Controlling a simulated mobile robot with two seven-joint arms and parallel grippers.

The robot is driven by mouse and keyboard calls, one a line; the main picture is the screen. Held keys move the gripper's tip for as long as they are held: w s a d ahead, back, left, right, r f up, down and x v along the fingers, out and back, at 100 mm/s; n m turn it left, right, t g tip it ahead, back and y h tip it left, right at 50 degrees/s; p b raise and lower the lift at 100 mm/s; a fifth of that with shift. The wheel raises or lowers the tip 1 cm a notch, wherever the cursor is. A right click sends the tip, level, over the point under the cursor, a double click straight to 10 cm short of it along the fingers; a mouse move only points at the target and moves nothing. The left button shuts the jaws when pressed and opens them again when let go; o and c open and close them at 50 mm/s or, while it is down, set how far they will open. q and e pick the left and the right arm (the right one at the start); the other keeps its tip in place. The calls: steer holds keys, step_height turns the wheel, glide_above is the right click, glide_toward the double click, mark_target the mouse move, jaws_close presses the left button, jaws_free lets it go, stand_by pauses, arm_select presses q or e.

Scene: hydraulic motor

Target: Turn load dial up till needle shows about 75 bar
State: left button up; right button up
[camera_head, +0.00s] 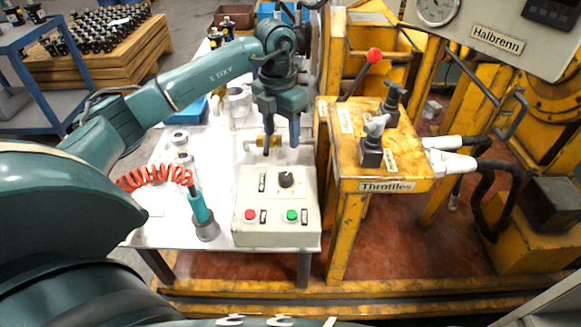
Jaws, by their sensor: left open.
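A grey control box (249,229) stands on the white table. Its black dial (286,180) sits at the upper middle of the top face; I take this as the load dial. My left gripper (281,148) points down just behind and above the dial, with its fingers apart and nothing clearly between them. A brass fitting (262,141) shows behind the fingers. A round pressure gauge (436,10) is at the top right, cut by the frame edge; its needle reading is too small to tell. My right gripper is not in view.
A red button (249,216) and a green button (291,216) sit in front of the dial. A teal tool (203,217) on a red coiled hose stands left of the box. The yellow throttle stand (386,187) with levers is close on the right.

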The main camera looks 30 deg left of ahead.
mark_target(285, 176)
arm_select(q)
steer(key=f, duration=1.2)
steer(key=shift+s+d+f, duration=0.2)
steer(key=shift+d+f, duration=0.1)
steer(key=shift+d, duration=0.1)
steer(key=c, duration=1)
steer(key=shift+o, duration=0.2)
steer(key=shift+m, duration=0.3)
